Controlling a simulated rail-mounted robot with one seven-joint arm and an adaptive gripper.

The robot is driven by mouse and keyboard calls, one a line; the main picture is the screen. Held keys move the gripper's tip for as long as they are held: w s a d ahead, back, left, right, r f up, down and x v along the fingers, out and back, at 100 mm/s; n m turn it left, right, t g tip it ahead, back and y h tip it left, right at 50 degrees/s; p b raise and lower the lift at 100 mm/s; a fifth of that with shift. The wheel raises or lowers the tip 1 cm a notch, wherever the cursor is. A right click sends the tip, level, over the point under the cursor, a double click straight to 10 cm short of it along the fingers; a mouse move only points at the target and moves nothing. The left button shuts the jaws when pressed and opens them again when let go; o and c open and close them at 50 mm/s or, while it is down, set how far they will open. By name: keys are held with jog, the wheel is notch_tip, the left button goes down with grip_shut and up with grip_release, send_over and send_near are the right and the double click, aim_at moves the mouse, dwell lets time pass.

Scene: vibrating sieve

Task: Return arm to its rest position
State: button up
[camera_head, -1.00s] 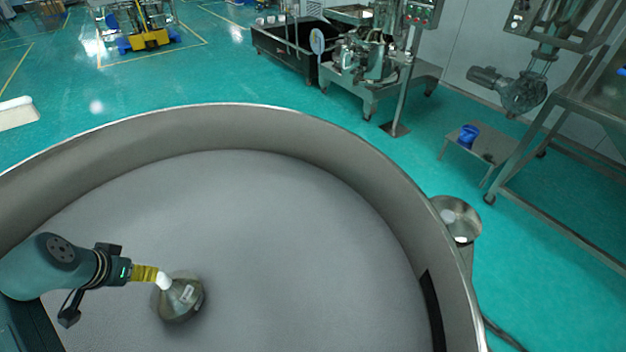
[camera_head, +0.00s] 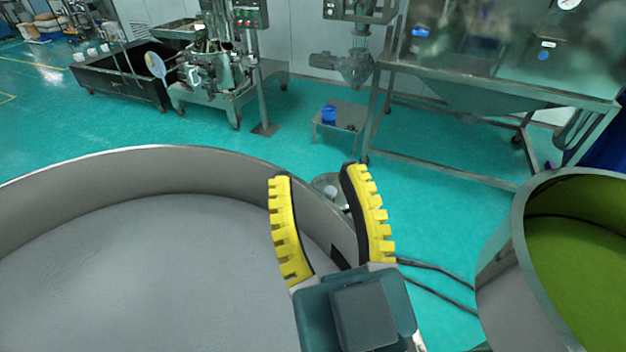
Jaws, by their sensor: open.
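My gripper (camera_head: 318,172) is in the lower middle of the head view, close to the camera. Its two yellow toothed fingers point up the picture and stand wide apart, with nothing held between them. The fingers appear over the right part of the sieve's rim, and the left finger hides part of the sieve wall. The large round grey sieve pan (camera_head: 140,160) fills the lower left, and the part of its floor in view is bare. The scoop-like metal tool seen earlier is not in view.
A second round vessel (camera_head: 520,240) with a green inside stands at the right. A small metal bowl (camera_head: 328,190) is behind the fingers. Beyond are a low table (camera_head: 338,116) with a blue container (camera_head: 328,114), a steel frame (camera_head: 450,165) and a black trough (camera_head: 120,80). Green floor lies open between them.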

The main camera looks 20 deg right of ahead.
notch_tip(320, 180, up, 27)
jog(key=p, duration=2.6)
jog(key=shift+f+p, duration=0.2)
jog(key=shift+p, duration=0.1)
